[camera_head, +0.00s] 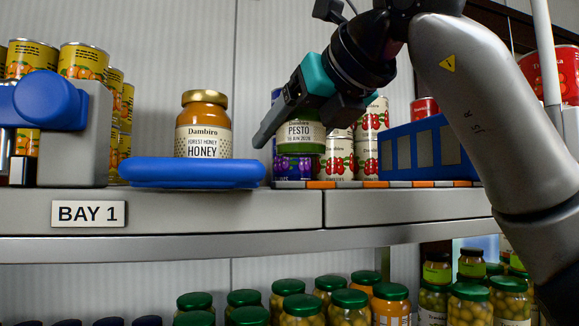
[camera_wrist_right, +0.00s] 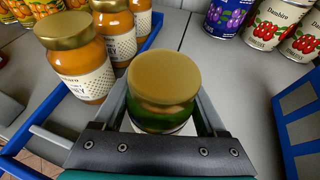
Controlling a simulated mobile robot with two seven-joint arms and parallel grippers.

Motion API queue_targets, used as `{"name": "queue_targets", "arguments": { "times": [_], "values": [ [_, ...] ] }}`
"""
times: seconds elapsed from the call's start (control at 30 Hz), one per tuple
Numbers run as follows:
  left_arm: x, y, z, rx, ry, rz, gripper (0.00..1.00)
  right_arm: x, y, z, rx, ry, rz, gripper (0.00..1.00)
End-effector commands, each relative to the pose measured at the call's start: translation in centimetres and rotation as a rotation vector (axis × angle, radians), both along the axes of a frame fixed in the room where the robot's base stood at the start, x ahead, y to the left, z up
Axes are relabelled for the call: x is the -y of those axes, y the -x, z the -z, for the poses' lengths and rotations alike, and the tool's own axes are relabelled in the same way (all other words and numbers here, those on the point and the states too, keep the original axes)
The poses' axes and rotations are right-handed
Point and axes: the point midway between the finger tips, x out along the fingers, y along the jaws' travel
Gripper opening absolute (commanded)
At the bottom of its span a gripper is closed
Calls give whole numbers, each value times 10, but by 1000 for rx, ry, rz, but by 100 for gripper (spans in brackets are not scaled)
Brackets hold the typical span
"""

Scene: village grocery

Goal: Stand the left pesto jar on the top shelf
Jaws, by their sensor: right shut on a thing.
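The pesto jar (camera_head: 301,135) has green contents and a cream label reading PESTO. Its gold lid (camera_wrist_right: 166,78) shows in the right wrist view, and the gripper hides the lid in the head view. My right gripper (camera_head: 293,118) is shut on the jar, with its fingers on either side. The jar is upright or nearly so, in front of the cans on the top shelf (camera_head: 275,208). Cans show below its base in the head view. Whether the base touches anything I cannot tell. My left gripper is not in view.
A honey jar (camera_head: 204,125) stands behind a blue rim (camera_head: 192,172), left of the pesto jar; the wrist view shows several honey jars. A blue crate (camera_head: 425,150) is to the right, with cherry cans (camera_head: 373,118) behind. Bare grey shelf lies between them.

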Motion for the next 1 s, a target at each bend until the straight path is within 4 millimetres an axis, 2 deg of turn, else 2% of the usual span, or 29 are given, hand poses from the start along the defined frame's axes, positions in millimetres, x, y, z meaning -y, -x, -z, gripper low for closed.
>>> {"name": "queue_targets", "arguments": {
  "times": [0.3, 0.77, 0.8, 1.0],
  "values": [
    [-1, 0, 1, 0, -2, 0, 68, 1, 0, 33, 1, -1, 0, 0],
    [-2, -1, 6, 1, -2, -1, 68, 0, 0, 41, 3, -2, 0, 0],
    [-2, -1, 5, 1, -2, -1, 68, 0, 0, 41, -1, 1, 0, 77],
    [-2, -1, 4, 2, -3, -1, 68, 0, 0, 40, -1, 1, 0, 100]
  ]
}}
